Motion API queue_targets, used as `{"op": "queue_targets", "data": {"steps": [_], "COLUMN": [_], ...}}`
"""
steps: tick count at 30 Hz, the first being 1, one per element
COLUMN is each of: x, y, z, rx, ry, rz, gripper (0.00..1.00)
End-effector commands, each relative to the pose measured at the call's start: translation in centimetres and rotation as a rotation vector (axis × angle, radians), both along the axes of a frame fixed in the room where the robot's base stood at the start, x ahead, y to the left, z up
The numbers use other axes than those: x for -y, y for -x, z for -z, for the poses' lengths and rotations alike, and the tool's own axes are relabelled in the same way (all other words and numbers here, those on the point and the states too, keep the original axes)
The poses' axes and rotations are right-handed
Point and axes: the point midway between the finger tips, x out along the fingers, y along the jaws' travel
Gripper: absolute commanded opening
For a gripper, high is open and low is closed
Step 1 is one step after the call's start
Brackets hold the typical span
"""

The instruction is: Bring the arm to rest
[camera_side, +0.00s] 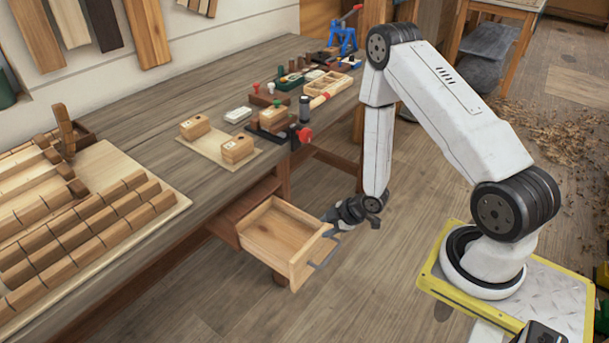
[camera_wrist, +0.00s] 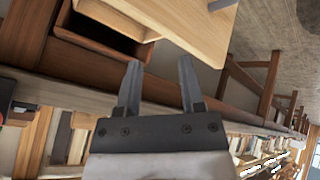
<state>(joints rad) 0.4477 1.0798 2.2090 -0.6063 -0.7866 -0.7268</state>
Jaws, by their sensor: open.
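My gripper (camera_side: 334,217) is low in front of the workbench, close to the front end of an open wooden drawer (camera_side: 262,238). In the wrist view my gripper (camera_wrist: 158,78) has its two fingers apart with nothing between them. The drawer (camera_wrist: 185,25) shows just past the fingertips there, with a grey handle at the top edge. In the side view the drawer is pulled out from under the bench and looks empty. I cannot tell whether a finger touches it.
The workbench (camera_side: 150,135) carries rows of wooden blocks (camera_side: 75,235), two blocks on a board (camera_side: 219,148), and several tools and boxes toward the back. A blue vise (camera_side: 341,36) stands at the far end. Open floor (camera_side: 370,290) lies in front of the drawer.

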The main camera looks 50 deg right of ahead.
Motion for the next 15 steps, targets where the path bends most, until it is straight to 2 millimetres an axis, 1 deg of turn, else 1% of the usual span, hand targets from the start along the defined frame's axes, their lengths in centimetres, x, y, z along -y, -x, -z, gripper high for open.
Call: {"op": "queue_targets", "data": {"steps": [1,7,15], "x": [0.0,0.0,-1.0], "y": [-0.5,-1.3,-1.3], "z": [-1.1,-4.6,-9.6], "rx": [-0.014,-0.092,-0.183], "ry": [0.006,0.017,0.007], "rz": [0.017,0.120,0.278], "gripper": [0.50,0.50,0.50]}}
